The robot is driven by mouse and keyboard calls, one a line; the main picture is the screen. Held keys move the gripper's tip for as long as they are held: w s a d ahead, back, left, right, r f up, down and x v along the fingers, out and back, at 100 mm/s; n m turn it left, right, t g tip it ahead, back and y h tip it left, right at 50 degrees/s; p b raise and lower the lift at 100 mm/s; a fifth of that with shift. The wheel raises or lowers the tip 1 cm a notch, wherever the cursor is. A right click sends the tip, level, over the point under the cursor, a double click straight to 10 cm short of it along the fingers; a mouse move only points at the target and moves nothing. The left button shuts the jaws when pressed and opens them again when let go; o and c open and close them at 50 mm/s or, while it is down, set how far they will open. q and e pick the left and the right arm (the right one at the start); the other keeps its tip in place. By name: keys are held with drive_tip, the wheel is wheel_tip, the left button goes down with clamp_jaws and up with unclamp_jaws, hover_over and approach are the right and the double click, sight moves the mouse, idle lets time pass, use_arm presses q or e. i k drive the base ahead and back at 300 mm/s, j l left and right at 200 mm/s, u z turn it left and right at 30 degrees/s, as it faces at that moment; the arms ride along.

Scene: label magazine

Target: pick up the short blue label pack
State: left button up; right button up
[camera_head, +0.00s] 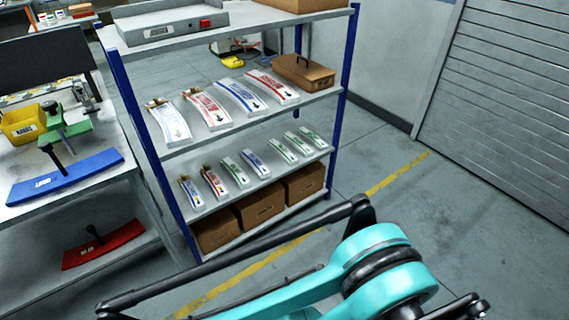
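Short label packs lie in a row on the lower shelf of the blue-posted rack. One short blue label pack (255,163) lies mid-row, between a green pack (234,172) and another green pack (281,150). Another short pack with blue marking (191,191) lies at the left end, beside a short red pack (213,182); both have something brown at their far ends. Both blue packs lie on the shelf with nothing holding them. Teal and black links of my own arm fill the bottom of the view. I see neither gripper's fingertips.
Longer packs, one of them blue-marked (241,96), lie on the shelf above, beside a brown handled case (303,71). Cardboard boxes (260,208) stand below. A workbench (125,185) is at left; a shutter (515,90) is at right. Floor right of the rack is clear.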

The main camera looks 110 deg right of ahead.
sight(255, 162)
drive_tip(key=z, duration=3.3)
